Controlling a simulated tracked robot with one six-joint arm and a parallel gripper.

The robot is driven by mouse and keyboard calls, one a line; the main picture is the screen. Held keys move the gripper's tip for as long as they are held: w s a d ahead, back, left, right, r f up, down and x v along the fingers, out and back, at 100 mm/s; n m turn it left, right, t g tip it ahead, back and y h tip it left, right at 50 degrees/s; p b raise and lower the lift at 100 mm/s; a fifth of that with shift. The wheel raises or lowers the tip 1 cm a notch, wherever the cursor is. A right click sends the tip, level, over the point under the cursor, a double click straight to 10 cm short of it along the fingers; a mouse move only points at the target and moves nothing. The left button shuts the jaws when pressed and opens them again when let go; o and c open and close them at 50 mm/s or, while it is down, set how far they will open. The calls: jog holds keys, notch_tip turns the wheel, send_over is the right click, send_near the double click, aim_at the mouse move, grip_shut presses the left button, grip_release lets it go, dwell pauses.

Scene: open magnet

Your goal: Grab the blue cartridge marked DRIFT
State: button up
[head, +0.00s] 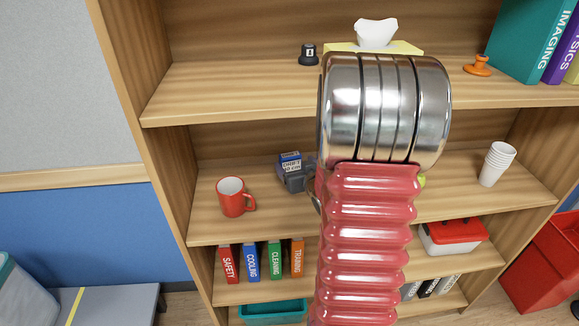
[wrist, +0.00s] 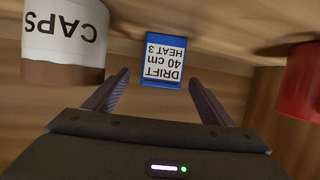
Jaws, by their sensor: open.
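The blue cartridge (head: 290,156) with a white label stands on the middle shelf of the bookcase in the head view. In the wrist view the cartridge (wrist: 162,32) appears upside down, and its label reads DRIFT, 40 cm, HEAT 3. My gripper (wrist: 159,78) is open, with one dark finger to each side of the cartridge's near end in the picture. I cannot tell whether the fingertips reach past its face. In the head view my gripper (head: 300,180) shows only partly beside the cartridge, the rest hidden by my red and silver arm.
A red mug (head: 232,197) stands left of the cartridge, seen at right in the wrist view (wrist: 300,82). A container labelled CAPS (wrist: 66,35) is close on the other side. White cups (head: 497,163) stand farther right. The upper shelf (head: 220,88) overhangs.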

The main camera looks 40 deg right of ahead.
aim_at(291, 162)
jog(key=shift+w, duration=0.2)
jog(key=shift+x, duration=2.5)
jog(key=shift+a, duration=0.1)
jog(key=c, duration=1.2)
